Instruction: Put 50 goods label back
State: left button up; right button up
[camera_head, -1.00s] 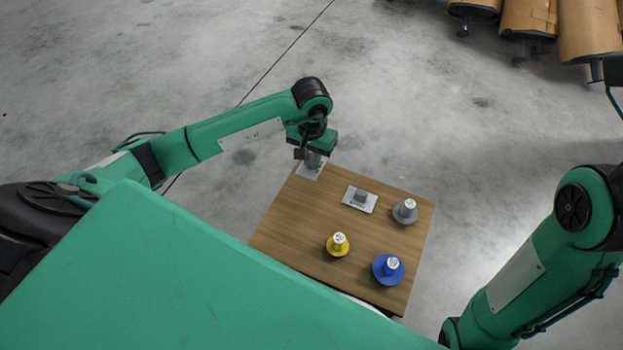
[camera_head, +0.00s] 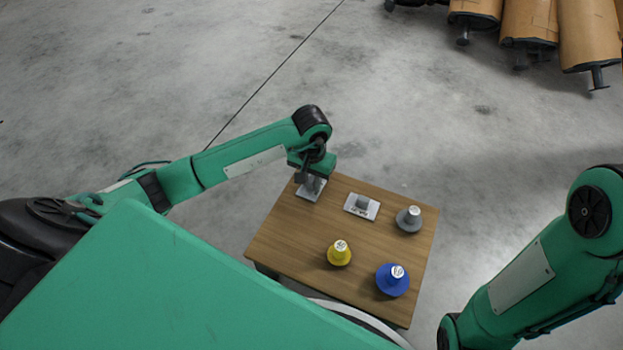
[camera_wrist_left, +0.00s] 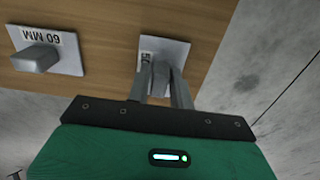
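My left gripper (camera_head: 312,181) is at the far left corner of the wooden table, shut on the block handle of a white label plate (camera_head: 306,193). In the left wrist view, its fingers (camera_wrist_left: 164,82) stand on both sides of the handle. The plate (camera_wrist_left: 180,50) shows there with its black print partly hidden, so I cannot read it all. It is flat and at or just above the tabletop; I cannot tell if it touches. Another label (camera_head: 361,206), reading "60 MM" in the left wrist view (camera_wrist_left: 62,62), lies beside it. My right gripper is out of view.
The table's middle left is clear.

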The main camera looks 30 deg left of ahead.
pick_arm(q)
jog(key=shift+o, duration=1.1)
